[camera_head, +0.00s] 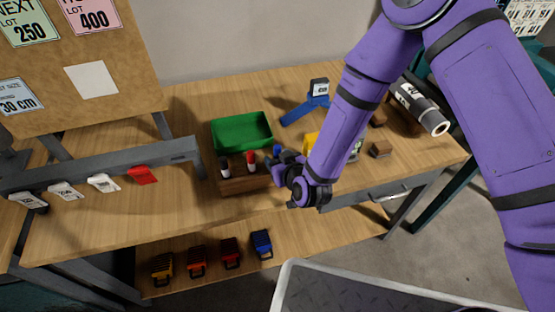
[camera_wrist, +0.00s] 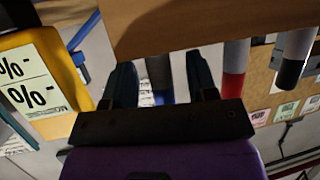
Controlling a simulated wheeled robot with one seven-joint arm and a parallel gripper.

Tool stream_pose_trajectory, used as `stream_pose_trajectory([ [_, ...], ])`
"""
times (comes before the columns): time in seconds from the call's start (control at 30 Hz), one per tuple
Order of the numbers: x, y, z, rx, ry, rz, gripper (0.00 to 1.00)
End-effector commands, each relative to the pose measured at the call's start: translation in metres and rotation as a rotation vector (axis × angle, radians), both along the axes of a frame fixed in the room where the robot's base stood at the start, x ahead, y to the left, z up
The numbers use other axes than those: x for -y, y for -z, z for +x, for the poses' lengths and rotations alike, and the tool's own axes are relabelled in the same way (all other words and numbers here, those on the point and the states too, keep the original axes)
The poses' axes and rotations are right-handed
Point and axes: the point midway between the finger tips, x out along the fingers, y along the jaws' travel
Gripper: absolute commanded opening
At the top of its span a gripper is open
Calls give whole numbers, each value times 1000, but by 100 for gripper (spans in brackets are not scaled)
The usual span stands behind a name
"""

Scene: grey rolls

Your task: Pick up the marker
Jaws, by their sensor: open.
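A wooden block (camera_head: 240,184) stands on the workbench with markers upright in it. They are a black-capped marker (camera_head: 225,167), a red-capped marker (camera_head: 251,161) and a blue-capped marker (camera_head: 277,150), partly hidden by my gripper (camera_head: 278,166). In the wrist view, which looks upside down, the blue-capped marker (camera_wrist: 161,96) stands between the two spread dark fingers of my gripper (camera_wrist: 161,68). I see a gap on each side of it. The red-capped marker (camera_wrist: 233,86) and black-capped marker (camera_wrist: 290,73) are to the right, outside the fingers.
A green tray (camera_head: 241,132) sits behind the block. A blue stand (camera_head: 305,108) is further back. A yellow object (camera_head: 310,146) with a percent label (camera_wrist: 30,90) in the wrist view is close beside my gripper. A grey rail (camera_head: 100,168) with tags is at left.

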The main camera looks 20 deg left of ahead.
Motion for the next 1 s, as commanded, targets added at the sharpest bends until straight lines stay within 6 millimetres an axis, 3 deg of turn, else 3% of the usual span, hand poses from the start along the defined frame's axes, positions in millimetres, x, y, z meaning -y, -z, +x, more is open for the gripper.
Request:
stream_pose_trajectory([
  [0.17,0,0,0,0,0,0,50],
  [0.3,0,0,0,0,0,0,18],
  [0.4,0,0,0,0,0,0,0],
  [0.77,0,-3,0,1,0,1,0],
  [1.0,0,-21,0,3,1,1,0],
])
